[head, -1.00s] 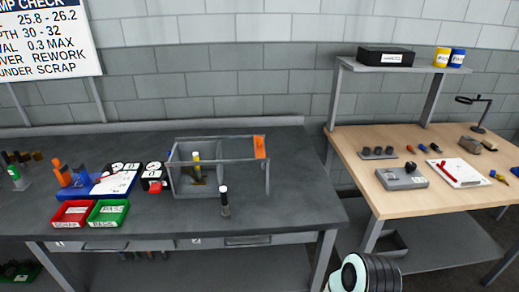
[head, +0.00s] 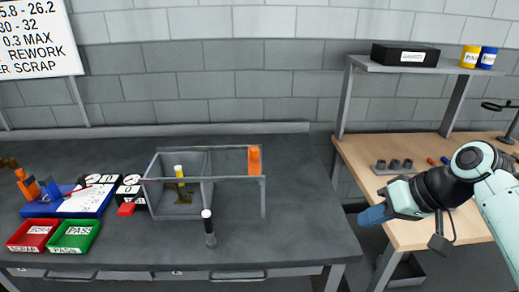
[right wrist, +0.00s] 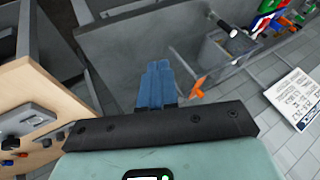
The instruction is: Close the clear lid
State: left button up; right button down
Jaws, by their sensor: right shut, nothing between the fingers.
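A grey open-topped box (head: 181,204) stands on the dark bench in the head view. A thin grey frame (head: 228,180) runs from its top out to the right, with an orange tab (head: 254,160) at the far right end. The clear lid's pane is too faint to make out. The box (right wrist: 213,56) and orange tab (right wrist: 197,88) also show in the right wrist view. My right gripper (head: 372,216) is right of the bench, well apart from the tab. Its blue fingers (right wrist: 157,82) are together and empty. My left gripper is out of view.
Red (head: 32,235) and green (head: 73,236) trays lie at the left. A wooden table (head: 352,150) stands at the right, beyond a gap. The bench right of the frame is clear.

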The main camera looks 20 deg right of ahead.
aim_at(254, 167)
jog(key=i, duration=1.05)
